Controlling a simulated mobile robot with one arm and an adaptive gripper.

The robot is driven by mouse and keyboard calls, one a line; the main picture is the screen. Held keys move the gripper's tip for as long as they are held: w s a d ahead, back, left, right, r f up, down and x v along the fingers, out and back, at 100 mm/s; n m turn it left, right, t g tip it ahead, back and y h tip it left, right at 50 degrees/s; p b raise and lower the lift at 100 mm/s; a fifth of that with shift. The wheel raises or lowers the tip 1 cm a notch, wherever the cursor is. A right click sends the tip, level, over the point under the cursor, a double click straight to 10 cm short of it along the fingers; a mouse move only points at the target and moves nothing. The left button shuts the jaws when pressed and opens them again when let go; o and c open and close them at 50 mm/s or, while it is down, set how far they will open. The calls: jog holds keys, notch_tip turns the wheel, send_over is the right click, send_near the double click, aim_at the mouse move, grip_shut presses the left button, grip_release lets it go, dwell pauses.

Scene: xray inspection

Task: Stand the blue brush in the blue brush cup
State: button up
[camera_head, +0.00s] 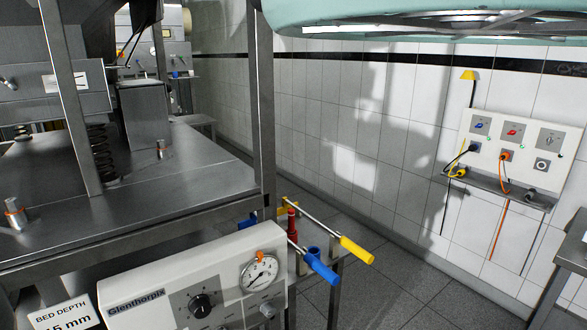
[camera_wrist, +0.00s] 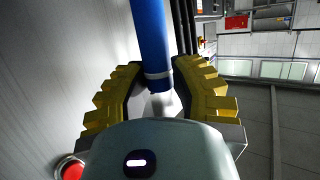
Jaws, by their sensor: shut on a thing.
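In the wrist view, my gripper (camera_wrist: 160,82) has its yellow padded fingers on both sides of a blue rod with a pale metal band near its lower end. I take this to be the blue brush (camera_wrist: 150,35). It runs up out of the top of the view; its bristles cannot be made out. In the head view, a small blue ring-like top, possibly the blue brush cup (camera_head: 313,250), shows beside a blue lever handle (camera_head: 325,273) at the machine's right end. My fingers and the brush do not show in the head view.
A yellow lever handle (camera_head: 357,250) and an upright red piece (camera_head: 292,222) crowd the spot around the blue ring. The control panel (camera_head: 150,295) with a gauge is to the left. A steel post (camera_head: 263,120) rises behind. Open floor lies to the right.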

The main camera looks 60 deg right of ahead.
grip_shut()
notch_tip(320, 180, up, 6)
jog(key=p, duration=0.6)
jog(key=shift+p, duration=0.4)
